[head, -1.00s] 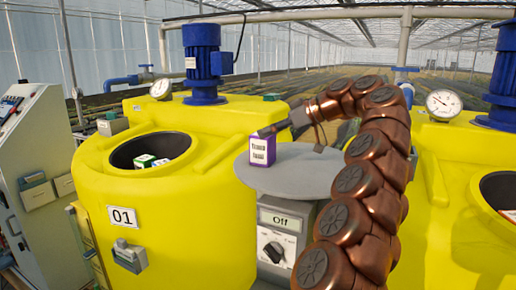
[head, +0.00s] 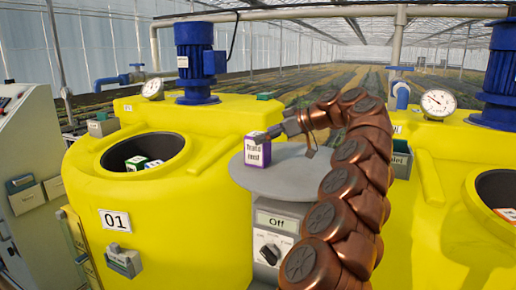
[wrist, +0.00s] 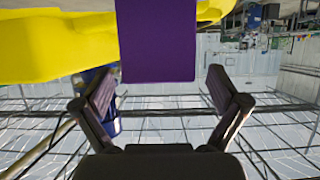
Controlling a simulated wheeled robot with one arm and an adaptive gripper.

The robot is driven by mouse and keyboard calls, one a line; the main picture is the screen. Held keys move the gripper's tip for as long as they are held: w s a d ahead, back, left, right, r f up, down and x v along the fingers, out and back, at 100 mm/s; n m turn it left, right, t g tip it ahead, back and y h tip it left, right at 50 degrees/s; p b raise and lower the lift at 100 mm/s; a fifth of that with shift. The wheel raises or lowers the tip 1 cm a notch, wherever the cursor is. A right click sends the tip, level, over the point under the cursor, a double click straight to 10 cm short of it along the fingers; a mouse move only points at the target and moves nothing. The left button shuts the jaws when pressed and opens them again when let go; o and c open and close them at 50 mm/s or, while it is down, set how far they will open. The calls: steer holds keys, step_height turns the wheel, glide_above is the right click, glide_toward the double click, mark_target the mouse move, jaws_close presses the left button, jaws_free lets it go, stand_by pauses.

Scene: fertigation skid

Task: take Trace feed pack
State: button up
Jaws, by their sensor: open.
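The purple pack (head: 257,152), with a white label that seems to read Trace feed, stands upright on a round grey plate (head: 300,178). My gripper (head: 272,132) is at the pack's upper right side in the head view. In the wrist view my gripper (wrist: 160,80) is open, with one finger on each side and nothing held. The pack (wrist: 158,45) shows as a plain purple face ahead of the fingers, roughly centred between them. I cannot tell whether a fingertip touches it.
A yellow tank marked 01 (head: 190,230) stands left, with small packs (head: 136,163) inside its round opening. A grey control box (head: 270,240) reading Off sits under the plate. Another yellow tank (head: 440,220) stands right. Blue motors (head: 197,60) rise behind.

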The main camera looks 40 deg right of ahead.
mark_target(258, 134)
steer(key=shift+x, duration=1.35)
steer(key=c, duration=1.6)
steer(key=shift+o, duration=0.2)
steer(key=shift+r, duration=1.75)
steer(key=shift+s+a+b, duration=0.15)
steer(key=shift+s+b, duration=0.4)
steer(key=shift+s, duration=0.2)
steer(key=shift+s+a+b, duration=0.2)
steer(key=shift+s+b, duration=0.35)
steer(key=shift+s, duration=0.25)
steer(key=s+a+b, duration=0.1)
steer(key=s+b, duration=0.1)
steer(key=s, duration=0.4)
steer(key=s+a+r+b, duration=0.1)
steer(key=s+a+b, duration=0.1)
steer(key=s, duration=0.4)
steer(key=shift+s+r+b, duration=0.25)
steer(key=shift+b, duration=0.6)
